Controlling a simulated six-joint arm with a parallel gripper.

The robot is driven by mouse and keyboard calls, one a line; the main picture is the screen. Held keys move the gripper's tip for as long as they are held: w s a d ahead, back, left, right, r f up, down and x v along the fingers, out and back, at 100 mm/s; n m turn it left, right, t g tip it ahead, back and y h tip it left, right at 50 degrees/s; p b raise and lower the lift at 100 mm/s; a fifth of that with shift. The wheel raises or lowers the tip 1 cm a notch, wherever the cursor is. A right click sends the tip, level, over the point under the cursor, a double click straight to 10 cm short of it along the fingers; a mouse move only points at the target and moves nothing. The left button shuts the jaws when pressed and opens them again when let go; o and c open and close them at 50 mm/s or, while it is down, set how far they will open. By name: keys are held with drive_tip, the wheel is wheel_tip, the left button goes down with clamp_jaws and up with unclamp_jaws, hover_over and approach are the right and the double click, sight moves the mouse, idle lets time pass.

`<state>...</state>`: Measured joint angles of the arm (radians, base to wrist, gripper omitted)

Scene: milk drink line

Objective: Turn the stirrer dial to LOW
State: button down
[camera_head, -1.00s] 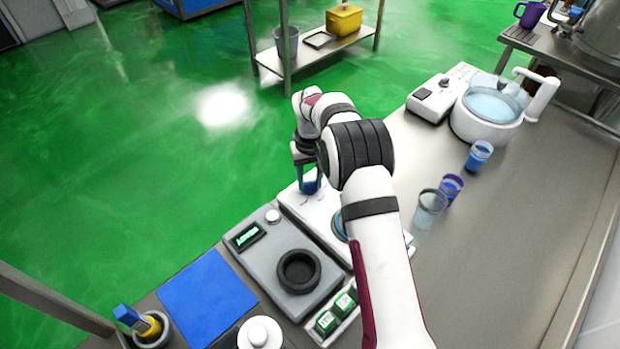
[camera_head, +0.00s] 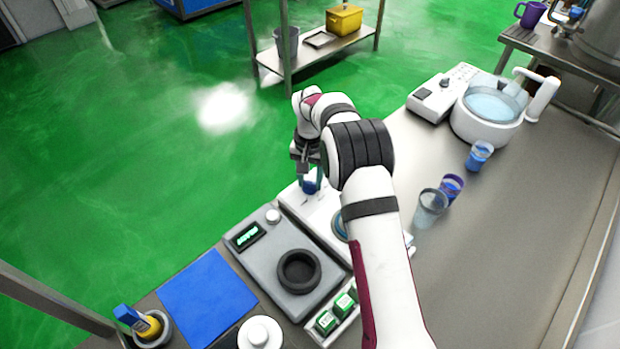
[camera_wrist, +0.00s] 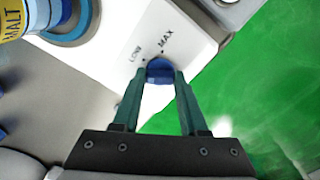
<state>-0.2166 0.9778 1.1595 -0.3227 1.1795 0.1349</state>
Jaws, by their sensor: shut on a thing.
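The stirrer (camera_head: 319,207) is a white box on the bench, partly hidden behind my arm in the head view. Its blue dial (camera_wrist: 159,71) is on the top near one end, and also shows in the head view (camera_head: 309,187). The marks LOW (camera_wrist: 135,54) and MAX (camera_wrist: 167,40) are printed beside it, LOW to the left and MAX to the upper right in the wrist view. My gripper (camera_wrist: 160,76) is shut on the dial, one green finger on each side. I cannot make out which mark the dial points to.
A grey scale (camera_head: 262,262) with a black ring stands beside the stirrer. A blue mat (camera_head: 207,298) lies further left. Clear cups (camera_head: 430,205) stand right of my arm. A MALT container (camera_wrist: 14,22) is close by in the wrist view.

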sight(310, 182)
drive_tip(key=m, duration=0.5)
drive_tip(key=shift+m, duration=0.4)
idle(0.4)
drive_tip(key=shift+c, duration=2.2)
unclamp_jaws()
wheel_tip(310, 182, up, 16)
drive_tip(key=shift+f, duration=0.1)
